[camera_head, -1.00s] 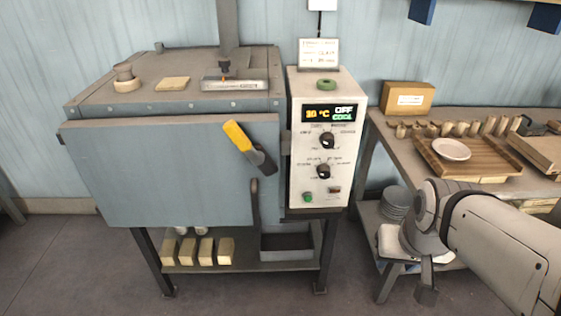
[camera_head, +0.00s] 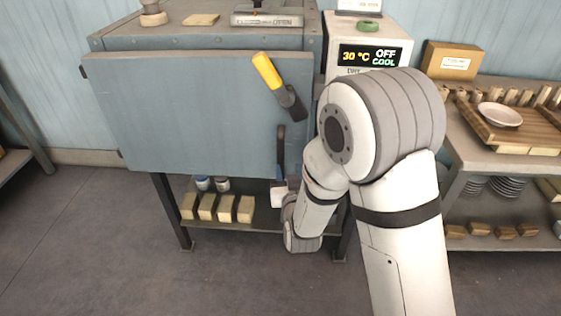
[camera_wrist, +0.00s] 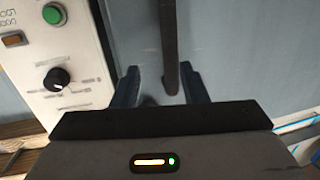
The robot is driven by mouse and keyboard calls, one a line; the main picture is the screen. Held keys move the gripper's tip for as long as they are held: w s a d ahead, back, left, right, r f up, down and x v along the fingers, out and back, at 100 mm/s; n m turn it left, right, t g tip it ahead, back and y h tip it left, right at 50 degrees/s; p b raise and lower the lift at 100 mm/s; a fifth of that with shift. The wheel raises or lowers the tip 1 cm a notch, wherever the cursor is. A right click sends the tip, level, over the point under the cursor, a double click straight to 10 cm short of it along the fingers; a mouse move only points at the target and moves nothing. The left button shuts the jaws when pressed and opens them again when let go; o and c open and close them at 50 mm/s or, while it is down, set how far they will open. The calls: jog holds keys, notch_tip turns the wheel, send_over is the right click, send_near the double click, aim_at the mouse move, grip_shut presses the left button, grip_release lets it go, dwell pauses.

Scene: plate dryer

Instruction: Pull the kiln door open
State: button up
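The kiln door (camera_head: 190,115) is a blue-grey panel on the front of the kiln (camera_head: 205,35); I see no clear gap at its edge. A yellow-tipped lever (camera_head: 268,72) slants near its upper right corner. A dark vertical bar handle (camera_head: 281,143) stands below the lever, and it also shows in the wrist view (camera_wrist: 170,45). My gripper (camera_head: 283,182) is at the handle's lower part, partly hidden by my arm. In the wrist view my gripper (camera_wrist: 161,86) is open, with its blue fingers on either side of the bar and visible space between.
The control box (camera_head: 368,40) stands right of the door and reads 30 °C, OFF, COOL. A shelf with pale blocks (camera_head: 217,208) lies under the kiln. A workbench (camera_head: 480,135) with a tray and bowl stands at right. The floor in front is clear.

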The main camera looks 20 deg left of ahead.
aim_at(281, 159)
jog(key=shift+t+y, duration=0.3)
jog(key=x, duration=0.5)
jog(key=a+x, duration=0.1)
jog(key=x, duration=0.1)
jog(key=shift+a+f+p, duration=0.25)
jog(key=shift+f+p, duration=0.05)
jog(key=shift+c, duration=0.4)
jog(key=shift+s, duration=0.1)
grip_shut()
